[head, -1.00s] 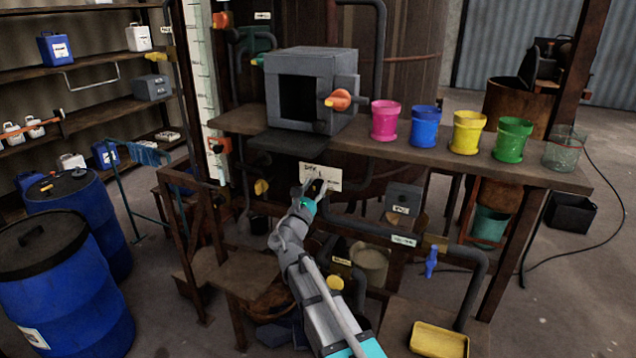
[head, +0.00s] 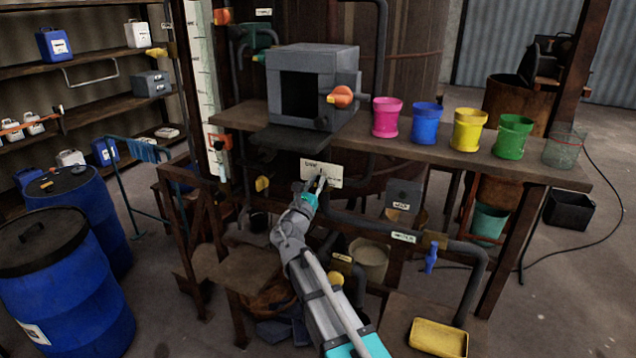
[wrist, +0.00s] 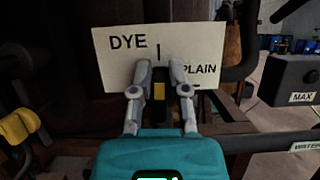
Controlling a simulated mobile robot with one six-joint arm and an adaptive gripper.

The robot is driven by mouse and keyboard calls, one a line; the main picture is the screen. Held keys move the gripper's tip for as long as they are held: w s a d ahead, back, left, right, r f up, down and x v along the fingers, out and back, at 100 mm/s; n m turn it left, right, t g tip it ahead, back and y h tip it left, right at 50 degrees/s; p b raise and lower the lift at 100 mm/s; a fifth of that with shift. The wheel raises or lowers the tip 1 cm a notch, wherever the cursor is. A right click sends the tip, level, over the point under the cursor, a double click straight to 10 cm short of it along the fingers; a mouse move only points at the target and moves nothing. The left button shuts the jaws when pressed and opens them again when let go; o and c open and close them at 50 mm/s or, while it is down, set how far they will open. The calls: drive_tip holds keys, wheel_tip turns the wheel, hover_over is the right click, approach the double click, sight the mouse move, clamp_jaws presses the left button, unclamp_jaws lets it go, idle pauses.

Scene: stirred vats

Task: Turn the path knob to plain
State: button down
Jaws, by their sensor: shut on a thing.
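The path knob (wrist: 159,91) shows in the wrist view as a small yellow and dark piece, mostly hidden between my fingers. It looks upright, in line with the short black mark above it. Behind it is a white plate (wrist: 110,68) with DYE at upper left and PLAIN at right, with a second mark below PLAIN. The plate also shows in the head view (head: 334,170), under the bench. My gripper (wrist: 159,92) is shut on the knob, one finger on each side. In the head view my gripper (head: 319,181) covers the plate's lower part.
A pipe (head: 458,247) with a blue valve (head: 431,258) runs to the right of my gripper. A grey MAX box (head: 404,196) hangs right of the plate. The bench (head: 400,150) above carries a grey box and several coloured pots.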

drive_tip(key=shift+d+m+h, duration=0.15)
drive_tip(key=shift+m+h, duration=0.15)
drive_tip(key=shift+m, duration=0.4)
drive_tip(key=m+g+h, duration=0.1)
drive_tip(key=m, duration=0.1)
drive_tip(key=m+h, duration=0.1)
drive_tip(key=m, duration=0.2)
drive_tip(key=shift+d+f+g, duration=0.1)
drive_tip(key=shift+d+g, duration=0.05)
drive_tip(key=shift+g, duration=0.25)
drive_tip(key=shift+s+d+f+m+g+h+p, duration=0.2)
drive_tip(key=shift+m+g+p, duration=0.75)
drive_tip(key=shift+m, duration=1.7)
drive_tip(key=shift+w+d+f+m+g+h+p, duration=0.25)
drive_tip(key=shift+m+g+p, duration=0.7)
drive_tip(key=shift+m, duration=1.75)
drive_tip(key=shift+s+d+f+m+g+h+p, duration=0.1)
drive_tip(key=shift+s+f+m+g+h+p, duration=0.2)
drive_tip(key=shift+m+g+p, duration=1.5)
drive_tip(key=shift+w+m+t+b, duration=0.1)
drive_tip(key=shift+m+t+b, duration=0.6)
drive_tip(key=shift+m+b, duration=0.3)
